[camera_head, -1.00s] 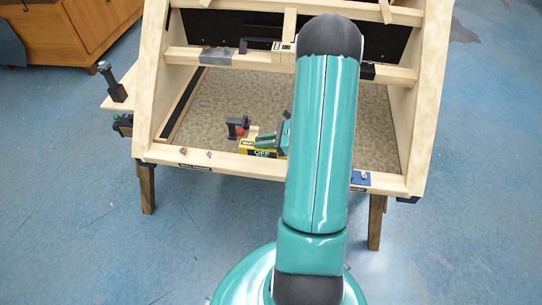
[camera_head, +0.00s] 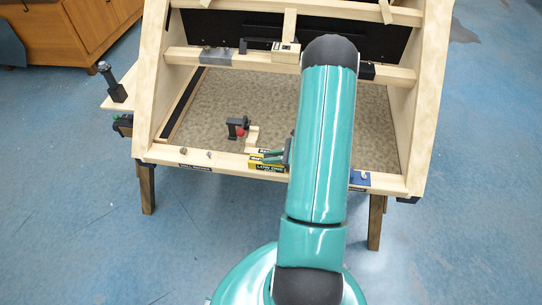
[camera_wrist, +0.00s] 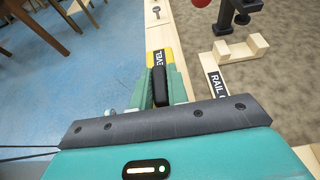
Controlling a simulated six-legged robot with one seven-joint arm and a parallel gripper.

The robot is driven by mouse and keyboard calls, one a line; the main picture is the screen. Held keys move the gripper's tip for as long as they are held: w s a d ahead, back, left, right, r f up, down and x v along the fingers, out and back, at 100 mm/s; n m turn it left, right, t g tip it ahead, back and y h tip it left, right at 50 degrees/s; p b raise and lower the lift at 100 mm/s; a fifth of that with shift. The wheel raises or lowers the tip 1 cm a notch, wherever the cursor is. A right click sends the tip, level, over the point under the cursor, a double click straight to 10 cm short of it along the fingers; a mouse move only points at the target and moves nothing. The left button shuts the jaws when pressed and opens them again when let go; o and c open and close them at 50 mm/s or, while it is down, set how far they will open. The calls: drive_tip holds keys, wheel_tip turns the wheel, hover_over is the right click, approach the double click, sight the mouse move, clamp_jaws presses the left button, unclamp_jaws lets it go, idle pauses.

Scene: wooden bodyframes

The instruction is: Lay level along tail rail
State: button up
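The level, a yellow and black block (camera_head: 266,165), is at the front wooden rail (camera_head: 222,162) of the frame in the head view. In the wrist view the level (camera_wrist: 157,62) sits between the teal fingers, its black, lettered part toward me. My gripper (camera_head: 274,157) comes in from the right, its fingers at the level; the wrist view also shows my gripper (camera_wrist: 160,84) shut on it. The level lies over or on the rail; I cannot tell whether it touches the wood. My arm hides part of the rail to the right.
A black clamp with a red knob (camera_head: 238,126) stands behind the rail, near a small notched wooden piece (camera_head: 252,138). A blue item (camera_head: 360,178) sits on the rail at right. Small knobs (camera_head: 209,153) are on the rail at left. A crossbar (camera_head: 250,60) spans behind.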

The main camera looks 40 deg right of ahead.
drive_tip(key=o, duration=0.4)
drive_tip(key=shift+c, duration=0.2)
drive_tip(key=shift+r, duration=0.15)
